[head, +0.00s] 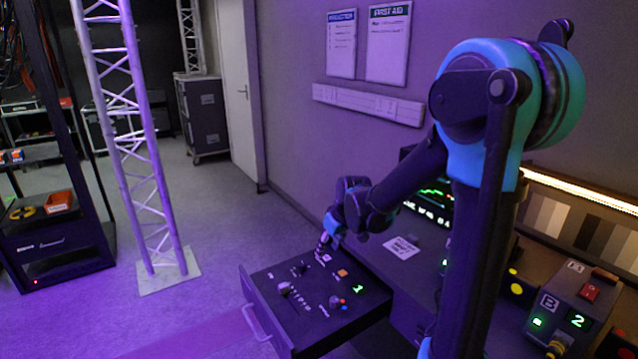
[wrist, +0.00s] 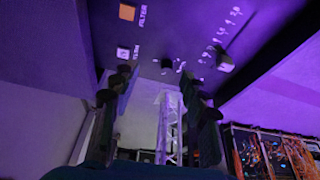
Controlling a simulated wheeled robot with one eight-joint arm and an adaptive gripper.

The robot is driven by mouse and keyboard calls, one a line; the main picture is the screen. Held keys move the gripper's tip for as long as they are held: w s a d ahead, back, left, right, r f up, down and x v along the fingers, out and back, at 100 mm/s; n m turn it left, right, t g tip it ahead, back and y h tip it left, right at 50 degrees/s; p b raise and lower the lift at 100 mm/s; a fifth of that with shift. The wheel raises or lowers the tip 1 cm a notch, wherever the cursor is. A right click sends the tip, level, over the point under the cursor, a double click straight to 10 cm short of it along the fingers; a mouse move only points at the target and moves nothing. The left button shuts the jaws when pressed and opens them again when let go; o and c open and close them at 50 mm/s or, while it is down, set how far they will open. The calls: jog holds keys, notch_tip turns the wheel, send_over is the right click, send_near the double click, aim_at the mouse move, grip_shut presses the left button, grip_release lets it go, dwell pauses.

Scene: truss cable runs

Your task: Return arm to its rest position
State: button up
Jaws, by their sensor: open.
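My arm reaches out from the right over an open drawer (head: 262,297) whose dark top carries knobs, small buttons and a lit green "1". My gripper (head: 325,247) is small in the head view, low at the far edge of that panel, near an orange square button (head: 342,272). In the wrist view my gripper (wrist: 157,95) has its two dark fingers apart with nothing between them. Whether a fingertip touches the panel I cannot tell.
A console with a green-trace screen (head: 432,200) stands behind my arm. A box marked B (head: 570,305) with a lit "2" is at the right. A truss tower (head: 130,140) and a rack (head: 55,235) stand at the left. The floor between drawer and truss is clear.

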jog(key=s+d+f+m+h, duration=0.2)
jog(key=s+d+f+m, duration=0.2)
jog(key=s+d, duration=1.3)
jog(key=s+m, duration=0.3)
jog(key=shift+m+t+h, duration=0.3)
jog(key=shift+t+h, duration=0.1)
